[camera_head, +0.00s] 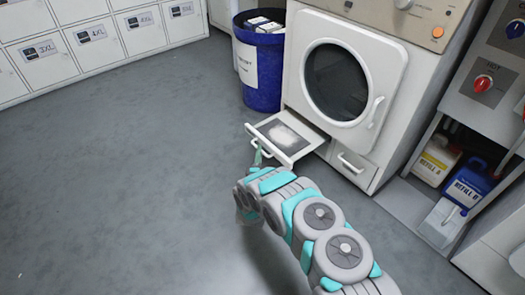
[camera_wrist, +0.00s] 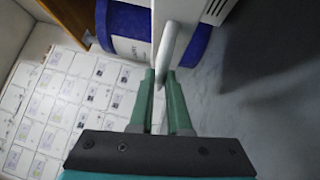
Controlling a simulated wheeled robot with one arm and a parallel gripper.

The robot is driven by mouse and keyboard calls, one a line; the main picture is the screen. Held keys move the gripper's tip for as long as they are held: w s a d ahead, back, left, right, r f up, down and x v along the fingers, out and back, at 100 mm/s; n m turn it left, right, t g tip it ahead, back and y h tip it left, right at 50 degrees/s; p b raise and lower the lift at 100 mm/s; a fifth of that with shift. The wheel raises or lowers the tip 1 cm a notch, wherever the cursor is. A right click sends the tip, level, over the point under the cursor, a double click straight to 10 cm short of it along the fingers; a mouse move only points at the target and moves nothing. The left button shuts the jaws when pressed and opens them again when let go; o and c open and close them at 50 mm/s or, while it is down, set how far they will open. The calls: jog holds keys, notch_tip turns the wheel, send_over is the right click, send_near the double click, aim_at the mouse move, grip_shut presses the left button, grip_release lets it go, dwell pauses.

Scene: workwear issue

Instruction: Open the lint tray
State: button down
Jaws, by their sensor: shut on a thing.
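The lint tray (camera_head: 298,133) is pulled out from the lower left of the white dryer (camera_head: 377,82). Its dark screen has a pale patch of lint on it. My gripper (camera_head: 260,155) is at the handle on the tray's front. In the wrist view, the green fingers of my gripper (camera_wrist: 160,84) are closed around the light grey handle bar (camera_wrist: 168,45). My arm reaches in from the lower right. The inner end of the tray is inside the dryer.
A blue bin (camera_head: 260,75) stands left of the dryer. A second handle (camera_head: 351,164) is on a panel right of the tray. Refill jugs (camera_head: 468,182) sit on a low shelf at right. The grey floor (camera_head: 120,180) is clear.

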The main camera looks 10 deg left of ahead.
jog(key=shift+s+a, duration=0.15)
jog(key=shift+a, duration=0.05)
jog(key=c, duration=1.2)
grip_release()
jog(key=o, duration=0.3)
jog(key=s+d+f+p, duration=0.1)
jog(key=s, duration=0.6)
jog(key=shift+s, duration=0.4)
